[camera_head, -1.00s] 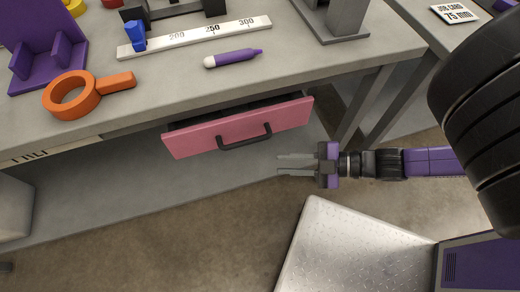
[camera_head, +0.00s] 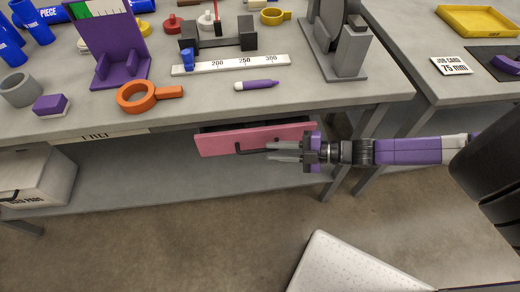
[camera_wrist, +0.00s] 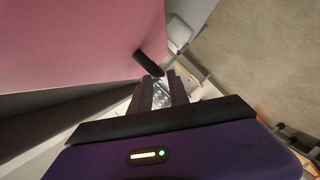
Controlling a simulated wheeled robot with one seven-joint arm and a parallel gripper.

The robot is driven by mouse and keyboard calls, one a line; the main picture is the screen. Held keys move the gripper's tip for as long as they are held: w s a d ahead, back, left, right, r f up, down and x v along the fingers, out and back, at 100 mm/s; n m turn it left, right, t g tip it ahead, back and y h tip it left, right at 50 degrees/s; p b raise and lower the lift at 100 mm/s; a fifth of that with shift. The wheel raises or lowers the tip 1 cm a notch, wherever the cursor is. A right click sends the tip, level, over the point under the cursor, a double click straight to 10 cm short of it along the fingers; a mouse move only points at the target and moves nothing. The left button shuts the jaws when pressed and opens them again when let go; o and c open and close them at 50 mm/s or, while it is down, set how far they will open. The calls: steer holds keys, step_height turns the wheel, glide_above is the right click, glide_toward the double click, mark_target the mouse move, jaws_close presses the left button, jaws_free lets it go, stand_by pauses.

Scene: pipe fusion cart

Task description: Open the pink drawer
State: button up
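The pink drawer (camera_head: 222,142) under the workbench stands partly out, with a dark gap above its front. Its black bar handle (camera_head: 240,149) is partly hidden behind my gripper (camera_head: 272,152). My gripper reaches in from the right, with its two fingers apart, level with the right part of the handle. In the wrist view, the pink front (camera_wrist: 80,40) fills the upper left and the dark handle (camera_wrist: 149,63) lies just beyond and left of my gripper's fingertips (camera_wrist: 172,74). I cannot tell whether they touch it or whether the handle is between them.
The bench top (camera_head: 330,95) above holds a white ruler (camera_head: 230,64), a purple marker (camera_head: 256,85), an orange ring tool (camera_head: 140,97) and a grey stand (camera_head: 340,50). A grey box (camera_head: 38,178) sits on the lower shelf at left.

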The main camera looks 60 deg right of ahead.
mark_target(267, 151)
steer(key=shift+x, duration=2.5)
jaws_close()
steer(key=shift+f, duration=0.1)
